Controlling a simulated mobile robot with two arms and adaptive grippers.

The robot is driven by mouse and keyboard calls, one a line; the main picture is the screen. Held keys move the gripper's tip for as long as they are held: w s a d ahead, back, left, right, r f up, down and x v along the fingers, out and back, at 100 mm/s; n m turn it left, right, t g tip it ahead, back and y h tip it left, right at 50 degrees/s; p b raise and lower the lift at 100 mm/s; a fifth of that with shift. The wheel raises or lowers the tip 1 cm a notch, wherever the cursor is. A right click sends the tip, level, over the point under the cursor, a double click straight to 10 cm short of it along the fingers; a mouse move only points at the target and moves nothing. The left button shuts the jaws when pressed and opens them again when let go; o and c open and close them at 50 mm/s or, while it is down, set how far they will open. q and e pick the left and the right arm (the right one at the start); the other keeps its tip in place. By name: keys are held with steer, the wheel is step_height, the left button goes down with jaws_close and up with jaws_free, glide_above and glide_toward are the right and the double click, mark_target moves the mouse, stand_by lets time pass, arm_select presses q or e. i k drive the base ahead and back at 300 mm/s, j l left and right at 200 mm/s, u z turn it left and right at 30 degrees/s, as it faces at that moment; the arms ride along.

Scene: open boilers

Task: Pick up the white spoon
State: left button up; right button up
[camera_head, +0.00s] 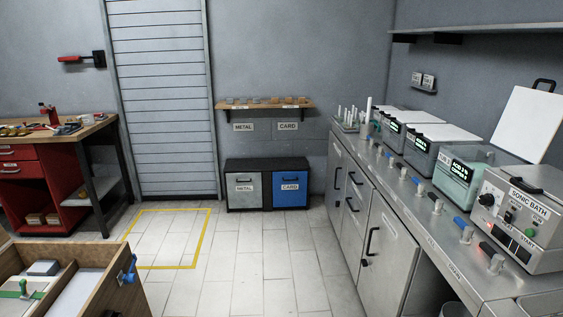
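I cannot make out a white spoon for certain. Several thin white upright items (350,115) stand in a rack at the far end of the right-hand counter, too small to tell what they are. A taller white upright piece (368,110) stands beside them. Neither of my grippers is in view.
The metal counter (430,240) runs along the right with several boilers and a sonic bath (520,215); one white lid (527,122) stands raised. Metal and card bins (267,184) stand at the back. A red workbench (25,180) and wooden box (95,254) are left. The middle floor is clear.

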mark_target(369, 102)
steer(key=i+j+z, duration=0.1)
steer(key=i+z, duration=0.2)
steer(key=i, duration=0.25)
steer(key=i+j+z, duration=0.25)
steer(key=i, duration=0.3)
steer(key=i+j+z, duration=0.3)
steer(key=i, duration=0.2)
steer(key=i+j+z, duration=0.1)
steer(key=i, duration=0.25)
steer(key=i+j+z, duration=0.1)
steer(key=i+j, duration=0.25)
steer(key=i+j+z, duration=0.25)
steer(key=z, duration=0.15)
steer(key=i+j+z, duration=0.35)
steer(key=i+j, duration=0.05)
